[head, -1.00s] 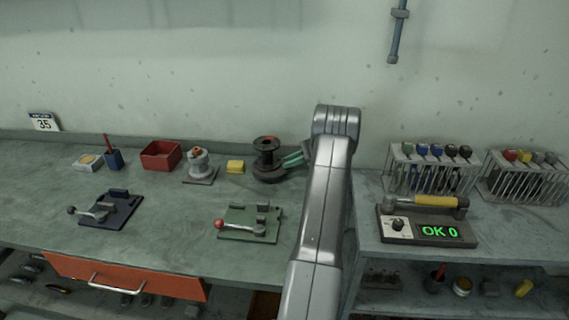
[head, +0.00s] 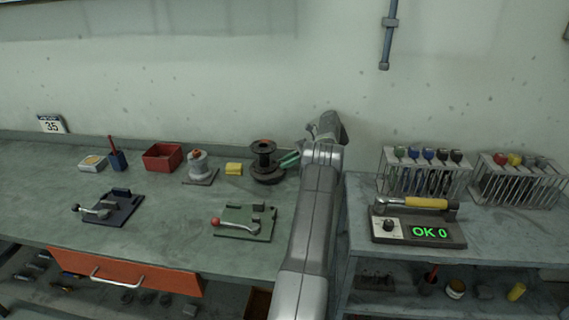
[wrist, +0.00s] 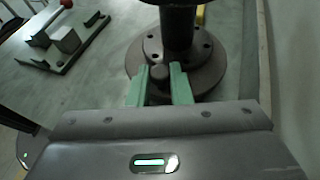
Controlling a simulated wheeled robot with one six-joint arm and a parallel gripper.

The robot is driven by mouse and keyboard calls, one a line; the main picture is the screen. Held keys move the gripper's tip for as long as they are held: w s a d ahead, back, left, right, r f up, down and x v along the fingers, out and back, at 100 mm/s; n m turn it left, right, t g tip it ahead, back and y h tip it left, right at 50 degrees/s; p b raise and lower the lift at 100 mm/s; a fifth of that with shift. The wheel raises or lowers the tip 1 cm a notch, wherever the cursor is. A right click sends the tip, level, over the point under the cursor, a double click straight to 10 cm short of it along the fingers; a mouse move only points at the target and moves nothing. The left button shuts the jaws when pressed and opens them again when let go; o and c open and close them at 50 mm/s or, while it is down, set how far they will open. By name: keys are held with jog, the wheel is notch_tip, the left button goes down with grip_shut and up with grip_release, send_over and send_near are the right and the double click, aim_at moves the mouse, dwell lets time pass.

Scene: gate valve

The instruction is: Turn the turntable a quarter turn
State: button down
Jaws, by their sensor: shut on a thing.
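The turntable (head: 267,174) is a dark round piece on the bench with a wide base disc, a central column and a smaller upper disc. In the wrist view its base disc (wrist: 213,66) has small holes and a short upright peg (wrist: 160,74) near the rim on my side. My gripper (wrist: 159,86) has two green fingers, one on each side of this peg, and is shut on it. In the head view the gripper (head: 290,159) reaches the turntable from the right. The peg is not clear there, and my arm covers the bench to the right.
A green plate with a red-balled lever (head: 245,222) lies in front of the turntable. A yellow block (head: 234,169) and a grey knobbed device (head: 198,168) stand to its left. The wall is close behind.

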jog(key=shift+r, duration=0.1)
jog(key=c, duration=1.3)
grip_release()
